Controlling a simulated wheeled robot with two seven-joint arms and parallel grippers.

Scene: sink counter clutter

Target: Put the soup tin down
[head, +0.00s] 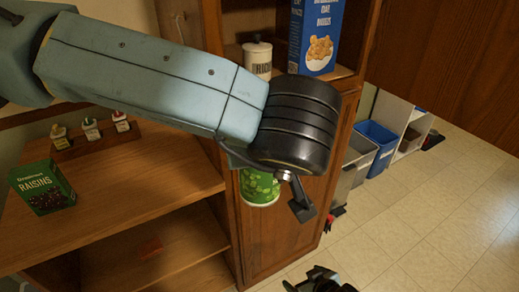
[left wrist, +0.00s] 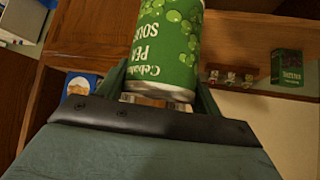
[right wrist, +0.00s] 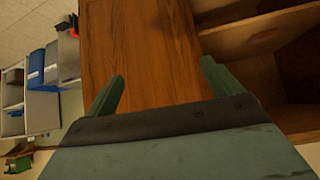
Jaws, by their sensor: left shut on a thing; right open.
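The soup tin (head: 260,187) is green with a pea picture and shows partly below my left wrist in the head view, its top hidden by the arm. In the left wrist view the tin (left wrist: 168,42), lettered as pea soup, stands between the fingers of my left gripper (left wrist: 160,88), which is shut on it. The tin is held in the air in front of the wooden cabinet. My right gripper (head: 320,282) shows at the bottom edge of the head view. In the right wrist view my right gripper (right wrist: 163,72) is open, with nothing between its fingers.
A wooden shelf unit (head: 130,185) at left bears a raisins box (head: 42,188) and a rack of small bottles (head: 95,135); its top has free room. A canister (head: 257,58) and blue cereal box (head: 313,38) stand in the tall cabinet (head: 275,235). Bins (head: 375,148) stand behind.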

